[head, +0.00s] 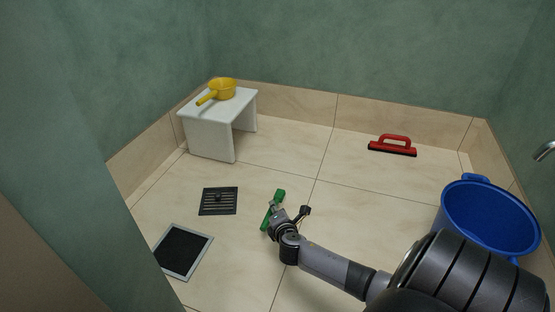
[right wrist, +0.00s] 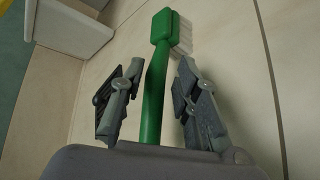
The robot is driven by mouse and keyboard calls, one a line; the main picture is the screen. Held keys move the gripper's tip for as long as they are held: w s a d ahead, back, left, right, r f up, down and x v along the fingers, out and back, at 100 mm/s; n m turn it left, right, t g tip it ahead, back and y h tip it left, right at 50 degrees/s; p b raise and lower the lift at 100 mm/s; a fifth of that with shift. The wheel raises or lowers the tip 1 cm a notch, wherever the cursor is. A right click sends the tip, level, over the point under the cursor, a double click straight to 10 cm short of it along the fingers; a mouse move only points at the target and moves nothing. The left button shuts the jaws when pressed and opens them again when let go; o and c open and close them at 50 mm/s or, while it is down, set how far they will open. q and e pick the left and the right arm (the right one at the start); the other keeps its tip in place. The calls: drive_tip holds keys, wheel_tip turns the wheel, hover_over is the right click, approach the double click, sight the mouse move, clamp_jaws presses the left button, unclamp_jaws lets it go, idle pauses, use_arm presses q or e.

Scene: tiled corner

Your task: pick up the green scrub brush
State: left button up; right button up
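The green scrub brush (head: 279,195) lies on the tiled floor in the middle of the head view, its handle partly hidden by my right gripper (head: 287,212). In the right wrist view the brush (right wrist: 154,95) points away from the camera, with its block and pale bristles at the far end. There my right gripper (right wrist: 160,78) is open, one finger on each side of the green handle. A gap shows between the handle and each finger. My left gripper is not in view.
A floor drain (head: 218,201) and a framed dark mat (head: 182,251) lie left of the brush. A white stool (head: 208,136) with a yellow dipper (head: 223,88) stands at the back left. A red-handled squeegee (head: 393,146) lies back right, and a blue bucket (head: 488,219) stands at right.

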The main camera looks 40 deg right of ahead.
sight(279, 197)
drive_tip(key=shift+b+x, duration=0.55)
drive_tip(key=shift+x, duration=0.65)
drive_tip(key=shift+c, duration=0.5)
clamp_jaws()
